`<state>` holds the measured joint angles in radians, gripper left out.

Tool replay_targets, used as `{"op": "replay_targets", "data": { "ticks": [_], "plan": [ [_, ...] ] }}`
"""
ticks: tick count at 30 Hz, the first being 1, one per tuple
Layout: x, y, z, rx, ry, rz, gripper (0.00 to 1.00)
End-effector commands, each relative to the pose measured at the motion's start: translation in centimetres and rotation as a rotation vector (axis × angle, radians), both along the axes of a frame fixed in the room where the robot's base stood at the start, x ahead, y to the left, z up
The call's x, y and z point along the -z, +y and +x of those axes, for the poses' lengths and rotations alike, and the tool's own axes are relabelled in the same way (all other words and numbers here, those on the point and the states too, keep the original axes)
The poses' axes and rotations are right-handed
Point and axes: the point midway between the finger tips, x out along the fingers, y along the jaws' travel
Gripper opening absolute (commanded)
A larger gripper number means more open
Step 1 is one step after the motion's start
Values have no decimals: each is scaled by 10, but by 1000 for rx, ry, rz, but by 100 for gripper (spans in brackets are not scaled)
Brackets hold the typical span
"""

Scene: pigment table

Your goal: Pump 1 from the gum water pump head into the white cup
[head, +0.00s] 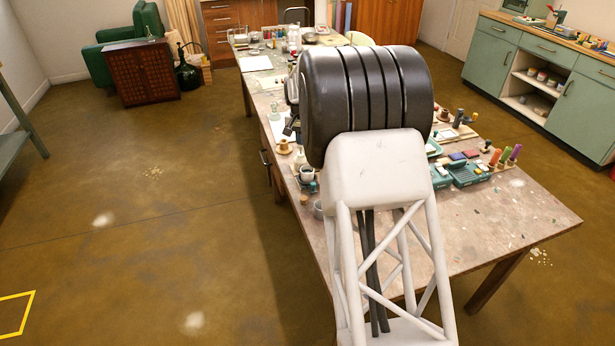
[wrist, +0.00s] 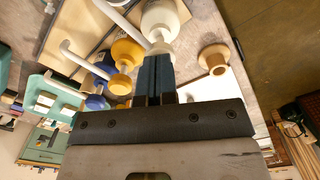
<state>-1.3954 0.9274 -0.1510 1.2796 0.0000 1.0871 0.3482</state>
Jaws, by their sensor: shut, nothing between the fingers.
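My gripper (wrist: 159,52) is shut with nothing between its fingers. In the wrist view its fingertips overlap the lower end of a white pump bottle (wrist: 160,18); I cannot tell whether they touch. A white spout (wrist: 112,14) reaches left from it. Beside it are a yellow pump bottle (wrist: 126,52) and a blue one (wrist: 97,101), each with a pale spout. No label is readable, so I cannot tell which holds gum water. My arm hides the middle of the table.
A wooden spool-like piece (wrist: 213,59) stands right of the fingers in the wrist view. In the head view, teal trays (head: 467,176) and coloured sticks (head: 514,154) lie on the right of the table (head: 520,215). The table's near right corner is bare.

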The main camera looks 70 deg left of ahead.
Motion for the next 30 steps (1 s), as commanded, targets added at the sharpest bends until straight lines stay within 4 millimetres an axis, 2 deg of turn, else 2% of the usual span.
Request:
{"op": "replay_targets", "data": {
  "ticks": [15,30],
  "plan": [
    [-20,0,0,0,0,1,0],
    [-21,0,0,0,0,1,0]
  ]
}}
